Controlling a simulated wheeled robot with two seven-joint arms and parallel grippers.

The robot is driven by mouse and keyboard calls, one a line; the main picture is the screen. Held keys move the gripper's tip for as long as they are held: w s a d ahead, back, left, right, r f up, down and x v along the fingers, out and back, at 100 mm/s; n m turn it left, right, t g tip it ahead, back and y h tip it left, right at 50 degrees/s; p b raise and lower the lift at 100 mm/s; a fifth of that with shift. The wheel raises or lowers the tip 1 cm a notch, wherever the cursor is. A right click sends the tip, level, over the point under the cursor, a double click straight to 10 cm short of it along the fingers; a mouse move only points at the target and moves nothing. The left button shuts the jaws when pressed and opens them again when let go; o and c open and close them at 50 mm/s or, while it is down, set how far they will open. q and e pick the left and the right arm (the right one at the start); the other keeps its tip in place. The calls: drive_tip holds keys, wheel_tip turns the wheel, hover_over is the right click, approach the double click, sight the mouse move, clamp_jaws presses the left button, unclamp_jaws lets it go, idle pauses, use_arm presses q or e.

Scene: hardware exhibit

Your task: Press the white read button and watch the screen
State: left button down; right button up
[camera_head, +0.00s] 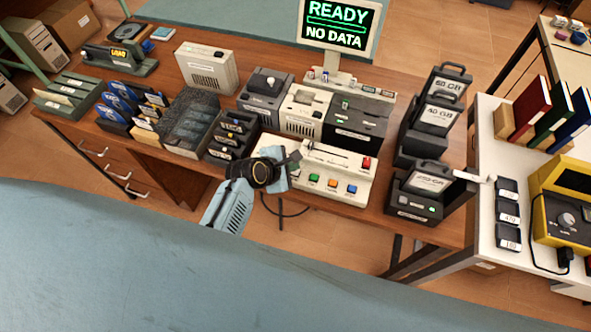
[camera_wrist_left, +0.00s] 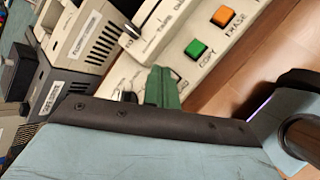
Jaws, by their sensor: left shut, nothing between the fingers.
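The cream control panel (camera_head: 335,160) lies on the desk, with green (camera_head: 314,178), orange (camera_head: 333,183) and blue (camera_head: 351,189) buttons in a row and a red one (camera_head: 367,163) behind. My left gripper (camera_head: 293,160) is shut and empty over the panel's left end. In the left wrist view its green fingertip (camera_wrist_left: 164,88) covers the spot left of the green COPY button (camera_wrist_left: 195,49). The white read button is hidden there; I cannot tell if the finger touches it.
Grey and cream drive units (camera_head: 305,108) stand behind the panel. Black cartridge units (camera_head: 424,190) stand to its right. Trays of cartridges (camera_head: 190,122) fill the desk's left. A white table (camera_head: 486,250) with a yellow meter (camera_head: 565,210) is at the right.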

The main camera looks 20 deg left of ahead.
use_arm(q)
drive_tip(key=shift+f, duration=0.1)
idle(0.4)
drive_tip(key=shift+f, duration=0.3)
drive_tip(key=shift+f, duration=0.4)
idle(0.5)
idle(0.4)
drive_tip(key=shift+r+p, duration=0.8)
wheel_tip(320, 180, up, 3)
drive_tip(key=p, duration=0.3)
wheel_tip(320, 180, up, 2)
drive_tip(key=shift+p, duration=0.4)
